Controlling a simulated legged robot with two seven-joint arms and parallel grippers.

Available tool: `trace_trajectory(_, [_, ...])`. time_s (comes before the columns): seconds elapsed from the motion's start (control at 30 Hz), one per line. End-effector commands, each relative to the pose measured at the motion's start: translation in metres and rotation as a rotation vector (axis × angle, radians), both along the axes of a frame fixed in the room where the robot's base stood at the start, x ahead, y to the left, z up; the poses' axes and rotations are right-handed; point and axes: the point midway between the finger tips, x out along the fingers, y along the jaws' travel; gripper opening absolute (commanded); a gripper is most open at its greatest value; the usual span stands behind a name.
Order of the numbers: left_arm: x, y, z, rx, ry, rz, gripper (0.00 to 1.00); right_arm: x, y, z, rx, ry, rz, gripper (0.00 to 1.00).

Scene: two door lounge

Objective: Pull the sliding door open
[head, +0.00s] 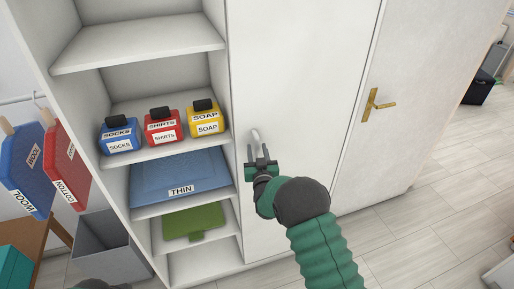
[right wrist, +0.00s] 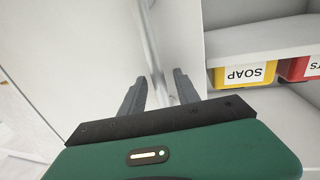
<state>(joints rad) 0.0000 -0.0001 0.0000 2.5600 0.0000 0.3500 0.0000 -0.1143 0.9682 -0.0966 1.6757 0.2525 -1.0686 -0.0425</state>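The sliding door (head: 295,90) is a tall plain white panel beside the open shelves. Its pale, slim upright handle (head: 255,135) is near the panel's left edge. My right gripper (head: 262,154) is at the handle's lower part, in front of the panel. In the right wrist view the grey handle bar (right wrist: 149,40) runs down between the two dark fingers of this gripper (right wrist: 158,88). The fingers stand apart with gaps beside the bar, so the gripper looks open around it. Whether a finger touches the bar is unclear. My left gripper is out of view.
Open shelves (head: 140,40) left of the panel hold labelled blue, red and yellow containers and a blue THIN item (head: 180,172). A hinged white door with a brass handle (head: 375,104) stands to the right. The floor (head: 420,245) at lower right is largely clear.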

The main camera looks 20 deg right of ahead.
Motion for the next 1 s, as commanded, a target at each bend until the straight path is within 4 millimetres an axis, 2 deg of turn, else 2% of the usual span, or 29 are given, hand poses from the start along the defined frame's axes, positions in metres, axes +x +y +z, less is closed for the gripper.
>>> trace_trajectory(0.3, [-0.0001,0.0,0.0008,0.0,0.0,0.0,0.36,0.0057,-0.0012,-0.0002,0.0,0.001,0.0,0.38])
trace_trajectory(0.6, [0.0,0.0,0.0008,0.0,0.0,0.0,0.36,0.0058,-0.0011,-0.0004,0.0,0.001,0.0,0.0])
trace_trajectory(1.0, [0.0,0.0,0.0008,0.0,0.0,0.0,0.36,0.0058,-0.001,-0.0006,0.0,0.001,0.0,0.0])
